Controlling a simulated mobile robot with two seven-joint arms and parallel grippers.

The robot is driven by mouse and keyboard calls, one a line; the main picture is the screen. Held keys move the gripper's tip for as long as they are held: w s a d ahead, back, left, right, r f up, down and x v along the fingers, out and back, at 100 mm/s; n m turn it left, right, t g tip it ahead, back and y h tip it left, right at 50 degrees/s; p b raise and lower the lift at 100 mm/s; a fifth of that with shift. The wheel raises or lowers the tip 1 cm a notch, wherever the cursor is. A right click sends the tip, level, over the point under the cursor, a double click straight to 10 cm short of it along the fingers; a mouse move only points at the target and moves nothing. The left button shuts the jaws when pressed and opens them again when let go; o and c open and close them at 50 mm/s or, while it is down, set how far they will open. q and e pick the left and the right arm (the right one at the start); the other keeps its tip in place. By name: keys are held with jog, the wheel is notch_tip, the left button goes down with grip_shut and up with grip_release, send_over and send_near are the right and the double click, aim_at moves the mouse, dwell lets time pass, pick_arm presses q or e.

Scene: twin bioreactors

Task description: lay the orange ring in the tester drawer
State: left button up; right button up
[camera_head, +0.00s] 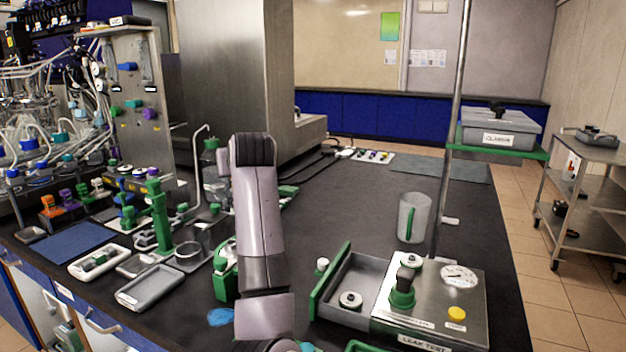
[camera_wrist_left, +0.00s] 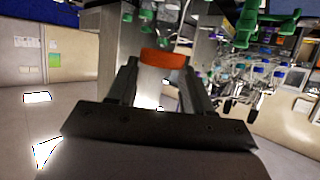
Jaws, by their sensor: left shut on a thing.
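The orange ring (camera_wrist_left: 168,59) shows edge-on as an orange band between the fingertips of my left gripper (camera_wrist_left: 160,68) in the left wrist view. The gripper is shut on it and holds it up in the air. The ring is not visible in the head view. The tester (camera_head: 440,300), a steel box marked LEAK TEST, stands at the front right of the bench in the head view. Its drawer (camera_head: 374,268) is open on the left side, with a green front (camera_head: 329,283). A pale round part with a dark centre (camera_head: 350,300) lies in the drawer. My right gripper is not in view.
A clear jug with a green handle (camera_head: 413,217) stands behind the tester, near a tall metal pole (camera_head: 452,120). Grey trays (camera_head: 150,288) and green fittings crowd the left. The bench's middle is mostly clear.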

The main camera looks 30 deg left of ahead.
pick_arm(q)
jog(key=s+d+f+m+t+h, duration=0.1)
jog(key=s+d+f+m+h, duration=0.2)
jog(key=d+f, duration=0.3)
jog(key=s+d+f+m+t+h+p, duration=0.1)
jog(key=s+d+f, duration=0.5)
jog(key=d, duration=0.6)
jog(key=s+d+f+m+t+h+p, duration=0.1)
jog(key=s+d+f+m+t+h, duration=0.1)
jog(key=s+d+f+m+h, duration=0.3)
jog(key=shift+s+d+f+m+t+h, duration=0.15)
jog(key=shift+d+f+h, duration=0.2)
jog(key=shift+d, duration=0.3)
jog(key=shift+d+f+m+t+h, duration=0.1)
jog(key=shift+d+f+m, duration=0.1)
jog(key=shift+d+f, duration=0.35)
jog(key=shift+s+d+f+m+t+h, duration=0.15)
jog(key=shift+d+f+h, duration=0.15)
jog(key=shift+d, duration=0.45)
jog(key=shift+s+d, duration=0.15)
jog(key=shift+d, duration=0.1)
jog(key=shift+f, duration=0.1)
